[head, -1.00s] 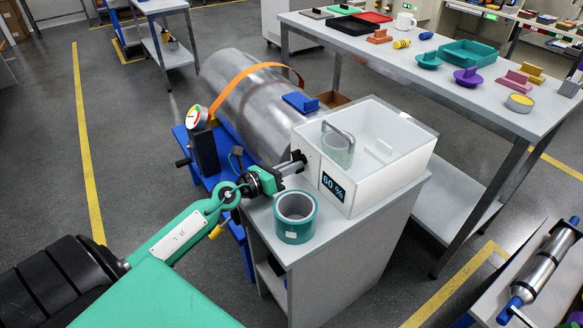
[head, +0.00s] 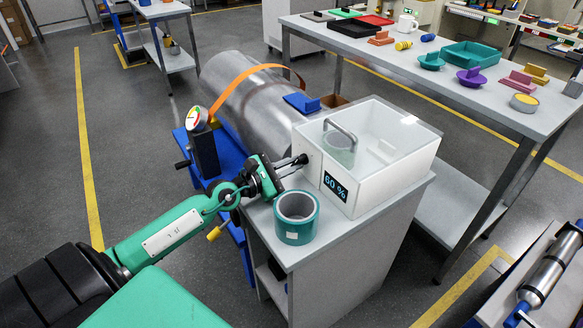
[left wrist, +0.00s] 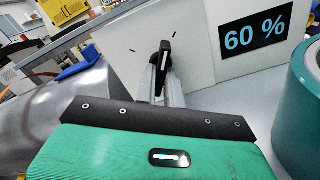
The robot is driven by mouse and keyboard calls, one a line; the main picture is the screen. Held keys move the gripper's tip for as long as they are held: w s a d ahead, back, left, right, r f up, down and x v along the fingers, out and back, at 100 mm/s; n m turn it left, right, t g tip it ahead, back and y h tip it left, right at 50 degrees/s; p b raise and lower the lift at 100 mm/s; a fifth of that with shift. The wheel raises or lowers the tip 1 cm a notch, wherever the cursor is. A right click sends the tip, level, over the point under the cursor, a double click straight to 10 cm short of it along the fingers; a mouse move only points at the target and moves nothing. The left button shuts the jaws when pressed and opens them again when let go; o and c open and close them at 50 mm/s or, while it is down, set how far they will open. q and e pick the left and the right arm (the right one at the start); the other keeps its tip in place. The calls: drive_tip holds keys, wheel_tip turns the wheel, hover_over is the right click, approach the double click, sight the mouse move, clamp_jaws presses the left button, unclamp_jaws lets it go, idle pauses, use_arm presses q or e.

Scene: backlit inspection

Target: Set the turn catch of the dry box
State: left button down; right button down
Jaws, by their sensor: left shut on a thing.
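The dry box (head: 388,182) is a white box with a clear lid, a grey handle and a "60 %" display (head: 335,187); it stands on a grey cabinet. The turn catch (left wrist: 163,56) is a black lever with a white line on the box's front wall, nearly upright in the left wrist view. Short black marks show on the wall to either side of it. My left gripper (head: 298,161) is at that wall, its fingers shut on the catch. In the head view the fingertips mostly hide the catch. My right gripper is out of view.
A teal tape roll (head: 296,217) stands on the cabinet (head: 330,250), close to my left gripper. A large metal cylinder (head: 245,95) with an orange strap lies behind, and a dial gauge (head: 197,118) stands left. A long table with coloured parts is at the right.

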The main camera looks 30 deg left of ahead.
use_arm(q)
drive_tip(key=shift+m, duration=1.2)
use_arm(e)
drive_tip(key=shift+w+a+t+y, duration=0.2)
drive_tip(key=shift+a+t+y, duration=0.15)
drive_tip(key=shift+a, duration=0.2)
use_arm(q)
drive_tip(key=shift+b, duration=0.3)
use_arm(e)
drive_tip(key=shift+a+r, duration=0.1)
use_arm(q)
drive_tip(key=c, duration=1.5)
unclamp_jaws()
drive_tip(key=shift+s+a, duration=0.1)
